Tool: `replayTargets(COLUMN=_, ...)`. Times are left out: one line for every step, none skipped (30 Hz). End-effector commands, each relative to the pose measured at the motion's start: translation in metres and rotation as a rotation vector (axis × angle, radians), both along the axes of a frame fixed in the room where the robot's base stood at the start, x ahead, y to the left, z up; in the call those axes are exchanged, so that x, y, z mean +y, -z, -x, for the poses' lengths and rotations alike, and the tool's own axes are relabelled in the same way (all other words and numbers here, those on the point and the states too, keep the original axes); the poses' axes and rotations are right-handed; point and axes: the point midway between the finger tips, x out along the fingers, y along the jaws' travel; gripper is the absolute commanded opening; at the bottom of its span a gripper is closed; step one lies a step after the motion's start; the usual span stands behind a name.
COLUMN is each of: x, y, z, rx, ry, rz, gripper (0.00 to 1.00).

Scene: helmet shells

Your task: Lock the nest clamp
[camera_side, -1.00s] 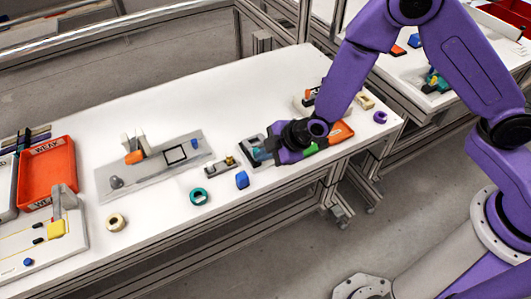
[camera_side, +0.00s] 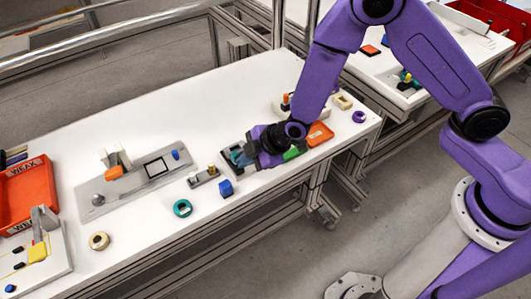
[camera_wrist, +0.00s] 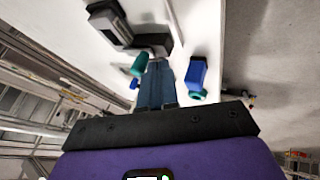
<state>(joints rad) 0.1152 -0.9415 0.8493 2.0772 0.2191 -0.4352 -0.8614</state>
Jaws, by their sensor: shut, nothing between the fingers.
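My gripper (camera_side: 252,147) is over a dark fixture (camera_side: 230,160) at the right part of the white table, and the arm hides much of that fixture. In the wrist view its two fingers (camera_wrist: 158,68) are together with nothing between them. Beside them are a green cylindrical piece (camera_wrist: 140,64) and a blue piece with a teal end (camera_wrist: 197,78); I cannot tell whether they touch. A grey and black block (camera_wrist: 110,22) lies beyond. Which part is the nest clamp is unclear. A clamp with an orange handle (camera_side: 115,172) stands on a grey plate (camera_side: 130,190) further left.
A teal ring (camera_side: 182,208), a blue block (camera_side: 225,188) and a small grey fixture (camera_side: 203,178) lie left of my gripper. An orange tray (camera_side: 319,134) is to its right. A yellow-handled clamp (camera_side: 37,252) and red bin (camera_side: 28,190) are at far left.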

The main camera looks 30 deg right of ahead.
Motion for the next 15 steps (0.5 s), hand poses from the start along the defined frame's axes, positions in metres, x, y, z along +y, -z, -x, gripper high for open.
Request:
replayTargets(x=0.001, y=0.0, z=0.009, rx=0.002, ry=-0.006, rz=0.002, gripper=0.0)
replayTargets(x=0.001, y=0.0, z=0.015, rx=0.003, ry=-0.006, rz=0.003, gripper=0.0)
replayTargets(x=0.001, y=0.0, z=0.023, rx=0.003, ry=-0.008, rz=0.003, gripper=0.0)
replayTargets(x=0.001, y=0.0, z=0.03, rx=0.004, ry=-0.009, rz=0.005, gripper=0.0)
replayTargets(x=-0.001, y=-0.005, z=0.03, rx=0.0, ry=-0.004, rz=0.0, gripper=0.0)
replayTargets(x=-0.004, y=-0.011, z=0.032, rx=0.0, ry=-0.003, rz=-0.001, gripper=0.0)
replayTargets(x=-0.005, y=-0.014, z=0.034, rx=0.0, ry=-0.003, rz=-0.001, gripper=0.0)
replayTargets(x=-0.007, y=-0.018, z=0.036, rx=0.0, ry=-0.004, rz=0.0, gripper=0.0)
replayTargets(x=-0.01, y=-0.023, z=0.039, rx=0.0, ry=-0.004, rz=0.001, gripper=0.0)
replayTargets(x=-0.011, y=-0.027, z=0.041, rx=0.0, ry=-0.004, rz=0.0, gripper=0.0)
replayTargets(x=-0.013, y=-0.03, z=0.043, rx=0.0, ry=-0.005, rz=0.0, gripper=0.0)
replayTargets(x=-0.015, y=-0.035, z=0.046, rx=0.0, ry=-0.005, rz=0.0, gripper=0.0)
replayTargets(x=-0.017, y=-0.038, z=0.048, rx=0.0, ry=-0.005, rz=0.0, gripper=0.0)
replayTargets(x=-0.019, y=-0.041, z=0.051, rx=0.0, ry=-0.004, rz=0.001, gripper=0.0)
replayTargets(x=-0.02, y=-0.046, z=0.053, rx=0.0, ry=-0.004, rz=0.0, gripper=0.0)
